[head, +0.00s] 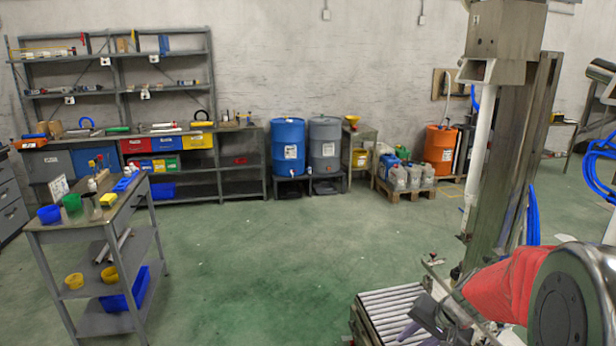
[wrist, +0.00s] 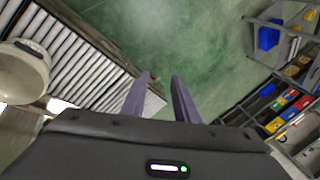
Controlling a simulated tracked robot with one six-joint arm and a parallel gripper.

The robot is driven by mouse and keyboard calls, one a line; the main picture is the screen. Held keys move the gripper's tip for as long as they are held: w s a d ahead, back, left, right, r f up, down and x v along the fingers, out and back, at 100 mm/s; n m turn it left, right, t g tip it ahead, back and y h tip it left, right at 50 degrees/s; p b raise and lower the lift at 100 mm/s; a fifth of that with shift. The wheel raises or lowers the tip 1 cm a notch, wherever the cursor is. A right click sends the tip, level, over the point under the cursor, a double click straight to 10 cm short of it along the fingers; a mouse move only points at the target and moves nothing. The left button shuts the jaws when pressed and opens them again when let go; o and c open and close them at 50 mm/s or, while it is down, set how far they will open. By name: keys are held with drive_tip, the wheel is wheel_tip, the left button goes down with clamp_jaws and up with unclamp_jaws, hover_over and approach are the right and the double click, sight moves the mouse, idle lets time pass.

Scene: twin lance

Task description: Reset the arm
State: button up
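My gripper (wrist: 160,76) shows at the bottom middle of the wrist view, with two purple-grey fingers standing apart and nothing between them. Behind the fingers is green floor and the edge of the roller conveyor (wrist: 75,65). In the head view my gripper (head: 412,326) is low at the right, over or near the conveyor (head: 385,312). My arm, with a red cover (head: 510,285), reaches in from the right edge and hides part of what lies behind it.
A tall metal column (head: 512,150) stands beside the conveyor. A grey trolley (head: 85,228) with cups and bins is at the left. Blue (head: 288,145) and grey (head: 325,145) drums and an orange drum (head: 440,148) stand by the wall. The middle floor is clear.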

drive_tip(key=s+a+r+n+h, duration=0.1)
drive_tip(key=s+a+r+n, duration=0.1)
drive_tip(key=s+r, duration=0.3)
drive_tip(key=s+a+r+n+h, duration=0.1)
drive_tip(key=s+a+r, duration=0.3)
drive_tip(key=s, duration=0.6)
drive_tip(key=s+a+r+n+t, duration=0.1)
drive_tip(key=s+a+r+n, duration=0.2)
drive_tip(key=s+r, duration=0.3)
drive_tip(key=shift+s+a+r+n+h, duration=0.25)
drive_tip(key=shift+s+n+h, duration=0.2)
drive_tip(key=shift+s, duration=0.9)
